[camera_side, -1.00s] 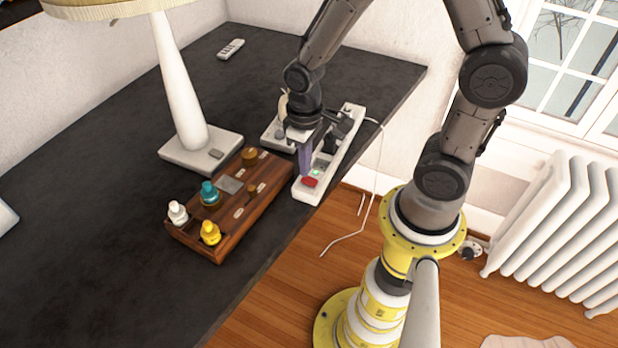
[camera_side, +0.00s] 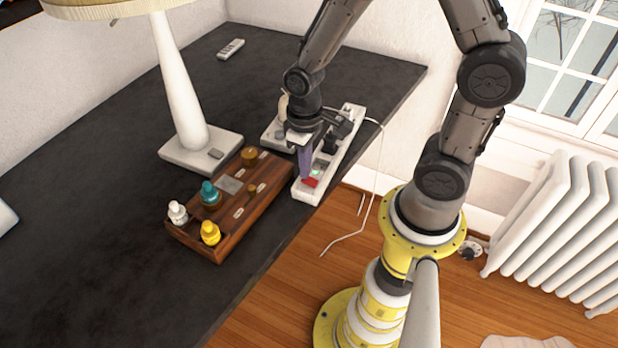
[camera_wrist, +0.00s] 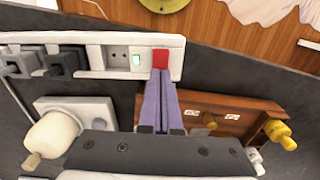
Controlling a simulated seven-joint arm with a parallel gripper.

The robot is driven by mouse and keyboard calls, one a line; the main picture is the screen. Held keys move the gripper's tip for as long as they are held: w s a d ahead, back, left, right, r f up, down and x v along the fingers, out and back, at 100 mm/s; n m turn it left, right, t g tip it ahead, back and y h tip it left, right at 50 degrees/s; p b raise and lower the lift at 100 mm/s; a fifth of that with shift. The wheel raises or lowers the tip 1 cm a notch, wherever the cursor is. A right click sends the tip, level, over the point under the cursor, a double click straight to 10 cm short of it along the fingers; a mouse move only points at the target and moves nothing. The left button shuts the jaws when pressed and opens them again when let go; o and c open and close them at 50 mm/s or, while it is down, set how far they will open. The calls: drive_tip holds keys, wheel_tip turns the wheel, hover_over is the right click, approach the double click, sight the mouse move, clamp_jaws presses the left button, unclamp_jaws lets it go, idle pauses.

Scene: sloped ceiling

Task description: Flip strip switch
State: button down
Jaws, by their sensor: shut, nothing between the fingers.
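The white power strip (camera_side: 300,192) lies along the right edge of the dark table, with its red switch (camera_side: 311,182) near the front end. In the wrist view the strip (camera_wrist: 107,72) runs across the top, with the red switch (camera_wrist: 160,58) near its right end and a lit green indicator (camera_wrist: 137,60) beside it. My gripper (camera_side: 308,180) is shut and empty, fingers pointing down. Its tips (camera_wrist: 160,72) are at the switch's edge and partly cover it. I cannot tell whether they touch it or which way the switch is tilted.
A wooden box (camera_side: 236,200) with small bottles and knobs stands left of the strip. A lamp base (camera_side: 170,155) is behind it. A white cable (camera_side: 377,165) hangs off the table edge. The table's front left is clear.

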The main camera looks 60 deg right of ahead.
drive_tip(key=shift+f, duration=0.55)
idle(0.4)
drive_tip(key=shift+r, duration=3.55)
wheel_tip(320, 180, up, 11)
drive_tip(key=t, duration=0.4)
hover_over(311, 183)
drive_tip(key=s+r+t, duration=0.1)
drive_tip(key=s+r, duration=0.2)
drive_tip(key=s, duration=0.5)
drive_tip(key=shift+s+r+t, duration=0.2)
drive_tip(key=shift+r+t, duration=0.05)
drive_tip(key=shift+t, duration=0.05)
